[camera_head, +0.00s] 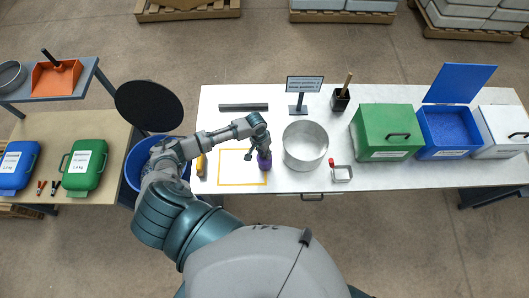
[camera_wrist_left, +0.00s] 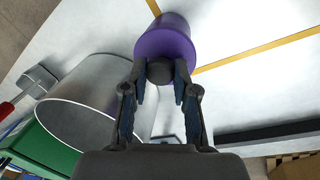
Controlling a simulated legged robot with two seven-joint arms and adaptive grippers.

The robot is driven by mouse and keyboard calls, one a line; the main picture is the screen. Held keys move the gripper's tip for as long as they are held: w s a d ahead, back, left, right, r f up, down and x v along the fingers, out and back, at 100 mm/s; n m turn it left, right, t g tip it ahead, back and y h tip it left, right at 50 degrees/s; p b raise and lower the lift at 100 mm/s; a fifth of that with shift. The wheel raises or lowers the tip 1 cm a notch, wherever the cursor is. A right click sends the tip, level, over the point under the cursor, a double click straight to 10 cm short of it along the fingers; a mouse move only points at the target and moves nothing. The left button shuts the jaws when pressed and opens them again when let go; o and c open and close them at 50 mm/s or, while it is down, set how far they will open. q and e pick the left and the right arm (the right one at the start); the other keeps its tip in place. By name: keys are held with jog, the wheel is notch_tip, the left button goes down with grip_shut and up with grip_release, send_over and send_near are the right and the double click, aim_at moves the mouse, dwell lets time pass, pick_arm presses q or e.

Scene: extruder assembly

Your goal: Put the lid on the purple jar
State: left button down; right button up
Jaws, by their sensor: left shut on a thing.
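The purple jar (camera_head: 265,164) is on the white table, at the right edge of a yellow outlined rectangle. It also shows at the top of the left wrist view (camera_wrist_left: 166,38). My left gripper (camera_head: 261,150) is right at the jar, partly covering it in the head view. In the left wrist view, my left gripper (camera_wrist_left: 162,78) is shut on a dark rounded piece (camera_wrist_left: 160,71), which looks like the lid or its knob. This piece is against or just in front of the jar; I cannot tell whether it is seated. My right gripper is not in view.
A large metal pot (camera_head: 305,146) stands close to the right of the jar. A small sign (camera_head: 304,88), a black holder (camera_head: 340,100) and a dark bar (camera_head: 243,107) are behind. Green (camera_head: 385,132) and blue (camera_head: 449,130) bins stand further right. The yellow rectangle (camera_head: 235,185) is mostly clear.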

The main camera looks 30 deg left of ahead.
pick_arm(q)
jog(key=shift+c, duration=1.7)
grip_release()
jog(key=shift+r, duration=0.15)
jog(key=shift+r+p, duration=0.75)
jog(key=shift+r, duration=2.65)
grip_shut()
